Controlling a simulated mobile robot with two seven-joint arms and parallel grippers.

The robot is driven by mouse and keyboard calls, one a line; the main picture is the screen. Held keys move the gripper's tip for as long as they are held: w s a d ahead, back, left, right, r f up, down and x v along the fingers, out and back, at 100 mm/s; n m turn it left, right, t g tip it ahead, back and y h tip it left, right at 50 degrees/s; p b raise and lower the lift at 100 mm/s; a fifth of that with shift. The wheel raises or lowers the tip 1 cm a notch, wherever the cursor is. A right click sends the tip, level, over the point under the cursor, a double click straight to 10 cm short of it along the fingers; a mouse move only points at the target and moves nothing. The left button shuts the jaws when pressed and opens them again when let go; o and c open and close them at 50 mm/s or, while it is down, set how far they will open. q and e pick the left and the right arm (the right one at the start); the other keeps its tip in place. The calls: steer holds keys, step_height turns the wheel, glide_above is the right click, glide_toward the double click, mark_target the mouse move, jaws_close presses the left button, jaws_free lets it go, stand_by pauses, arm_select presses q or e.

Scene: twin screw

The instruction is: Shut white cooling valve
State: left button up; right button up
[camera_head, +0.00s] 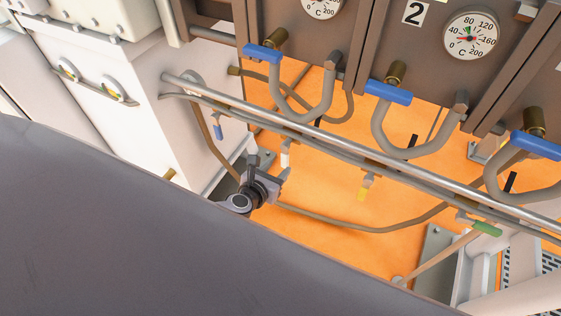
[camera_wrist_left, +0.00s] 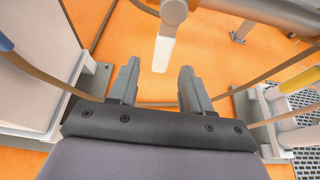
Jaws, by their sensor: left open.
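The white valve handle (camera_head: 285,158) hangs down from its fitting below the long metal pipe in the head view. In the left wrist view the white handle (camera_wrist_left: 163,54) points from the pipe fitting toward the gap between my fingertips. My left gripper (camera_head: 268,169) is open, just below and left of the handle in the head view. In the left wrist view my gripper (camera_wrist_left: 158,69) has a finger to each side of the handle's lower end, with visible space on both sides. I cannot tell its exact depth. My right gripper is not in view.
The long pipe (camera_head: 350,148) crosses above the gripper. Small blue (camera_head: 218,131), yellow (camera_head: 362,190) and green (camera_head: 487,229) handles hang along it. A white cabinet (camera_head: 150,110) stands at left. Hoses (camera_head: 345,227) run over the orange floor (camera_head: 330,245).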

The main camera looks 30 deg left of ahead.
arm_select(q)
steer(key=shift+v, duration=1.5)
steer(key=s+d+r+n+g+h+p, duration=0.1)
steer(key=s+n, duration=0.7)
steer(key=n, duration=0.9)
steer(key=s+d+r+n+g+p, duration=0.1)
steer(key=s+n, duration=0.7)
steer(key=n, duration=0.9)
step_height(320, 180, up, 3)
steer(key=shift+s+d+f+g+h+p, duration=0.1)
steer(key=shift+s+d+g+h+p, duration=0.25)
steer(key=shift+g+p, duration=0.4)
